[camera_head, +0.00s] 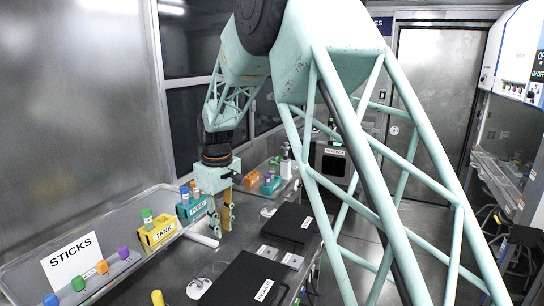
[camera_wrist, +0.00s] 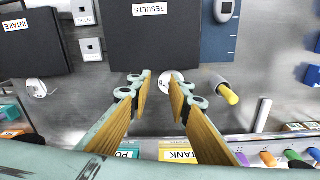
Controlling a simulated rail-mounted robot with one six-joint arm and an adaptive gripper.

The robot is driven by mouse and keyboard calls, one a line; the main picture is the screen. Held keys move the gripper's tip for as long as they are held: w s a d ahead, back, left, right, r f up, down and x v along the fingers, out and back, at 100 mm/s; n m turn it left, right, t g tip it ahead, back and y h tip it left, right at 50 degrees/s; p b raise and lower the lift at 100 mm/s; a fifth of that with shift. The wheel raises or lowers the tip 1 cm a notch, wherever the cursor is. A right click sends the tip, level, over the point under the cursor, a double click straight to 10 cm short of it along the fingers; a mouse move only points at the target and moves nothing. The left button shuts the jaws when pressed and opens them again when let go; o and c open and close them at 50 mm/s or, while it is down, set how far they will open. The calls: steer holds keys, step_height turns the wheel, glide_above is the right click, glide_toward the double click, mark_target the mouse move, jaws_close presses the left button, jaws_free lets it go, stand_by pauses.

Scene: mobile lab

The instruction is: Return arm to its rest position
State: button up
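My gripper (camera_head: 221,226) hangs from my teal arm over the bench, pointing down, just right of the yellow TANK rack (camera_head: 158,232) and a teal rack (camera_head: 193,208). In the wrist view its two yellow-padded fingers (camera_wrist: 161,88) stand apart with nothing held between them. The bench surface and a small white round object (camera_wrist: 168,80) show beyond the fingertips. The arm is bent, reaching out from the upper middle of the head view and down to the left.
A black RESULTS pad (camera_wrist: 158,35) and another black pad (camera_head: 290,222) lie on the bench. A yellow-capped tube (camera_wrist: 229,95) lies nearby. The STICKS bin (camera_head: 75,262) with coloured caps lines the left wall. A teal rack (camera_head: 270,184) stands farther back. The aisle floor is at right.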

steer(key=s+d+r+m+t+b, duration=0.1)
steer(key=s+d+r+m, duration=0.2)
steer(key=s+d+r, duration=0.8)
steer(key=s+d+r+m+t, duration=0.1)
steer(key=s+d+r+m, duration=0.1)
steer(key=s+d+r, duration=1)
steer(key=s+d+f+m, duration=0.1)
steer(key=s+d, duration=0.3)
steer(key=s, duration=0.5)
steer(key=s+d+f+m+b, duration=0.1)
steer(key=s+d+f+m, duration=0.1)
steer(key=s+d, duration=0.3)
steer(key=s+d+f+m+t, duration=0.1)
steer(key=s+d, duration=0.4)
steer(key=s, duration=0.8)
steer(key=shift+s+d+f+m+b, duration=0.35)
steer(key=shift+f+m, duration=0.25)
steer(key=shift+m, duration=0.2)
steer(key=shift+o, duration=0.3)
steer(key=shift+w+a, duration=0.1)
